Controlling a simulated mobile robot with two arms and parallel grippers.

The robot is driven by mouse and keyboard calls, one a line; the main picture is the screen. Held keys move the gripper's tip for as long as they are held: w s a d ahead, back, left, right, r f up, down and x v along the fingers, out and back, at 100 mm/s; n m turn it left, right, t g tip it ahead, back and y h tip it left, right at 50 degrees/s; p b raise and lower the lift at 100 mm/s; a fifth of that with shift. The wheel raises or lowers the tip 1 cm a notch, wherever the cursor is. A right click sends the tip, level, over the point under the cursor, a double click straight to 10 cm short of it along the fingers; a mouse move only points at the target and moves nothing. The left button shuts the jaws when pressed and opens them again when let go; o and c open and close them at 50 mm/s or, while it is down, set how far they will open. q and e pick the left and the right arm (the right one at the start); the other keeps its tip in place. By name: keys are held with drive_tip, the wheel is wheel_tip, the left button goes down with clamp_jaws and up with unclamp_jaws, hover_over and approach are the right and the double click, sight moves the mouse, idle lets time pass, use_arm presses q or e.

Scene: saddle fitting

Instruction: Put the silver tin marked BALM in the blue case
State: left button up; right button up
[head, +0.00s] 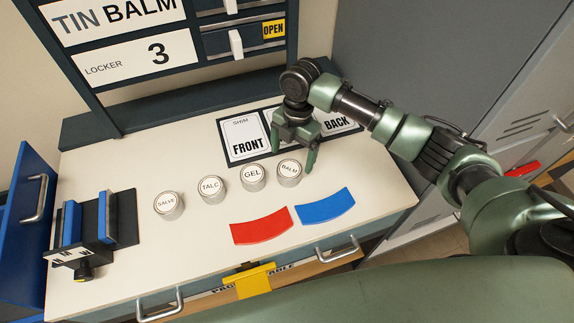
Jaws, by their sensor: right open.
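The silver tin marked BALM (289,178) stands upright on the white worktop, at the right end of a row of round tins. My right gripper (292,158) is open just behind and above it, one finger on each side of its far edge. I cannot tell whether the fingers touch it. A blue box-like unit with a metal handle (25,225) stands at the left edge; I cannot tell whether this is the blue case. My left gripper is not in view.
Tins marked GEL (253,177), TALC (212,189) and SALVE (168,206) stand left of BALM. Red (262,226) and blue (325,206) curved pieces lie in front. A dark rack (122,222) stands at left. A FRONT/BACK board (246,138) lies behind the tins.

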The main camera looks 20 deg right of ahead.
sight(290, 169)
drive_tip(key=f, duration=0.1)
drive_tip(key=s+f+p, duration=0.1)
drive_tip(key=shift+s+a+f, duration=0.2)
drive_tip(key=shift+a+f, duration=0.2)
wheel_tip(290, 169, down, 2)
drive_tip(key=shift+w+a+f+p, duration=0.15)
drive_tip(key=shift+f+p, duration=0.1)
drive_tip(key=shift+p, duration=0.2)
drive_tip(key=shift+f, duration=0.35)
drive_tip(key=shift+c, duration=0.3)
drive_tip(key=c, duration=1.5)
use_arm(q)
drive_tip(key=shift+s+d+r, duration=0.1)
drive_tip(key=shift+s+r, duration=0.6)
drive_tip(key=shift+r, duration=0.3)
use_arm(e)
drive_tip(key=shift+c, duration=0.5)
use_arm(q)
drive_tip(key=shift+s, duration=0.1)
